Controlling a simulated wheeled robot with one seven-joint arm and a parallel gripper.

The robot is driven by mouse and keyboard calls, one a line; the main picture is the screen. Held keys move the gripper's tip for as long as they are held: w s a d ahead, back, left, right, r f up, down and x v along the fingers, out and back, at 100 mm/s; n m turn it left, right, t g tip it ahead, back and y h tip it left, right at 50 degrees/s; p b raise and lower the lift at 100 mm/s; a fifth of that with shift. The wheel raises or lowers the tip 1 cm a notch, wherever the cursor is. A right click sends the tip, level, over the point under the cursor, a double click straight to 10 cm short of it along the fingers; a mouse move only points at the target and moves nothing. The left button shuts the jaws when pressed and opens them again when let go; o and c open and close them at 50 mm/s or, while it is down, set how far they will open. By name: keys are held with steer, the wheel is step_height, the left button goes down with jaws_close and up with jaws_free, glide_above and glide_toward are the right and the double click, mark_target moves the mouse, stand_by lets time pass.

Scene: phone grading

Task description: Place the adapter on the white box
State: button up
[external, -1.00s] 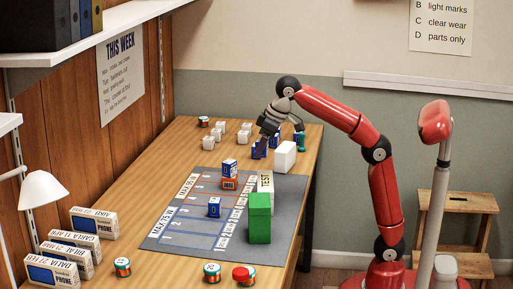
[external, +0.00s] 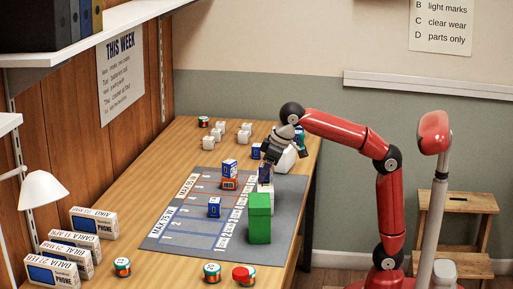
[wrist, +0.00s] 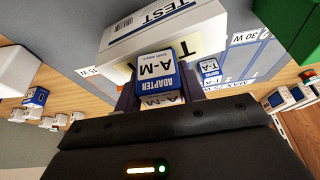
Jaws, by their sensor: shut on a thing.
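A blue and white adapter marked A-M (wrist: 154,82) is between my fingers in the wrist view; it also shows in the external view (external: 265,174). My gripper (external: 266,170) is shut on it. A white box marked TEST (wrist: 165,30) lies just beyond the adapter in the wrist view. In the external view this box (external: 265,189) sits below my gripper, behind the green block. I cannot tell whether the adapter touches it. Another white block, plain, (external: 288,161) stands behind my gripper, partly hidden by it.
A tall green block (external: 260,220) stands close in front of the TEST box. A grey mat (external: 185,238) holds a blue adapter (external: 214,207) and a blue one on an orange one (external: 229,168). Several white cubes (external: 222,128) stand at the back.

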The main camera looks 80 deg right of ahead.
steer(key=shift+f, duration=0.2)
steer(key=o, duration=0.9)
steer(key=shift+o, duration=0.2)
steer(key=shift+s+r, duration=0.1)
steer(key=shift+r, duration=0.4)
steer(key=p+v, duration=0.4)
steer(key=v, duration=0.7)
steer(key=shift+r, duration=0.2)
steer(key=shift+s, duration=0.15)
steer(key=s+d+f, duration=0.2)
steer(key=s+f, duration=0.3)
steer(key=f, duration=0.5)
steer(key=s+d+f, duration=0.3)
steer(key=s+f, duration=0.3)
steer(key=f, duration=0.4)
steer(key=s+d+f+t, duration=0.1)
steer(key=s+d+f, duration=0.2)
steer(key=f, duration=0.8)
steer(key=s, duration=0.2)
steer(key=shift+s, duration=0.4)
steer(key=shift+f, duration=0.1)
